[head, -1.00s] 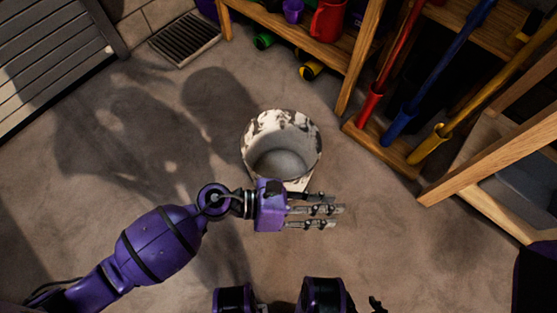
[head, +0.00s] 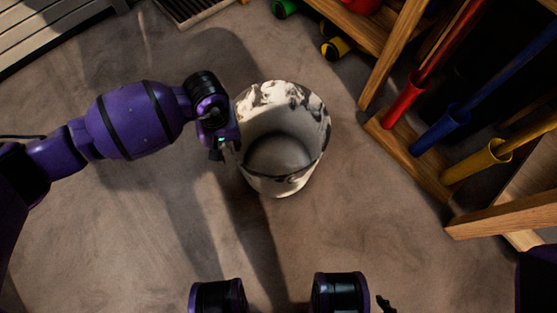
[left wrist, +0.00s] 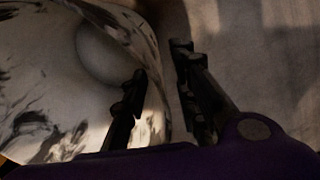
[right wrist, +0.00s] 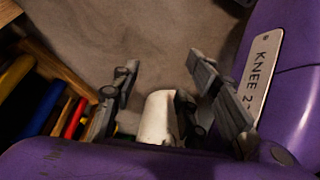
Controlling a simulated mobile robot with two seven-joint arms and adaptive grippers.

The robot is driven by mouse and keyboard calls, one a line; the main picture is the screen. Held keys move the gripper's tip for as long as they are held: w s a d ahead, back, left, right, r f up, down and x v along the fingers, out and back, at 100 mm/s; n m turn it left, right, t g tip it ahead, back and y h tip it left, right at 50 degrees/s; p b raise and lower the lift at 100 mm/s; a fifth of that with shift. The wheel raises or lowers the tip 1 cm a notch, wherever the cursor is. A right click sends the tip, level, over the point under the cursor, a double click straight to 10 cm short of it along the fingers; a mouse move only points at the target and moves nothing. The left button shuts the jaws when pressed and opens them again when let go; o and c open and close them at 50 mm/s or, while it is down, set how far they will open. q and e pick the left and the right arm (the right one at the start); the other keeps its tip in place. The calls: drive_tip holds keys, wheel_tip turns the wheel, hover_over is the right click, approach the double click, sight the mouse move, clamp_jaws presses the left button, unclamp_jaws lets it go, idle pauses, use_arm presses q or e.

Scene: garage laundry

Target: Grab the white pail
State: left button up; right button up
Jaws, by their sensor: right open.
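The white pail (head: 300,118), with dark blotches, stands upright on the floor in the middle of the head view. My left gripper (head: 224,152) is at its left rim, its fingers mostly hidden from above. In the left wrist view the pail (left wrist: 45,85) fills the left side. My left gripper (left wrist: 160,62) is open there, one finger on the pail's inner side and the other outside, with the wall between; contact is unclear. My right gripper (right wrist: 163,62) is open and apart from the pail. A white shape, apparently the pail (right wrist: 157,118), shows beyond its fingers.
A wooden rack (head: 415,160) with red, blue and yellow poles stands right of the pail. A wooden shelf (head: 350,25) with green and yellow items below it is at the top. A slatted grey panel (head: 40,25) is at top left. Floor (head: 350,225) below the pail is clear.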

use_arm(q)
wheel_tip(320, 180, down, 2)
drive_tip(key=shift+s+d+f+b, duration=0.1)
drive_tip(key=shift+b, duration=0.2)
drive_tip(key=f+b, duration=0.1)
drive_tip(key=f, duration=0.2)
drive_tip(key=f+b, duration=0.1)
drive_tip(key=shift+s+d+f+b, duration=0.25)
drive_tip(key=shift+s+f+b, duration=0.1)
drive_tip(key=shift+s+f, duration=0.05)
drive_tip(key=shift+r, duration=0.1)
drive_tip(key=shift+c, duration=1.1)
clamp_jaws()
use_arm(e)
drive_tip(key=shift+x, duration=1.6)
use_arm(q)
drive_tip(key=shift+s, duration=0.1)
use_arm(e)
drive_tip(key=shift+s, duration=0.15)
